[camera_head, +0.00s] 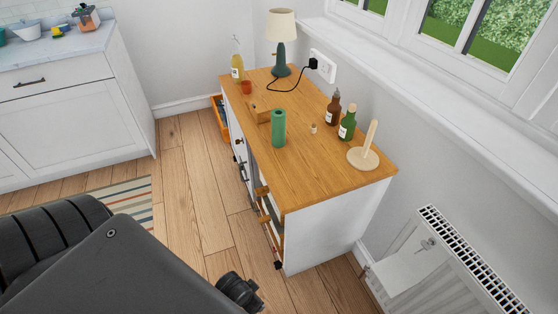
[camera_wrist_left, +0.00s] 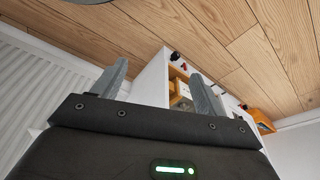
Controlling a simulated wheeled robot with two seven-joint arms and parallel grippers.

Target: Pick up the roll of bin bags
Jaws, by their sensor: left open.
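The roll of bin bags appears to be the green cylinder (camera_head: 279,127) standing upright on the wooden top of the cabinet (camera_head: 318,179), near its front edge. My left gripper (camera_wrist_left: 159,69) shows in the left wrist view with its two grey fingers wide apart and nothing between them. It is away from the roll, and the roll cannot be made out in that view. A large dark part of my own arm fills the lower left of the head view. My right gripper is not in view.
Near the roll are a wooden block (camera_head: 261,115), a small cork-like piece (camera_head: 313,128), a brown bottle (camera_head: 334,110), a green bottle (camera_head: 348,123) and a wooden stand (camera_head: 364,157). A lamp (camera_head: 281,40) stands behind. A radiator (camera_head: 440,270) is at right.

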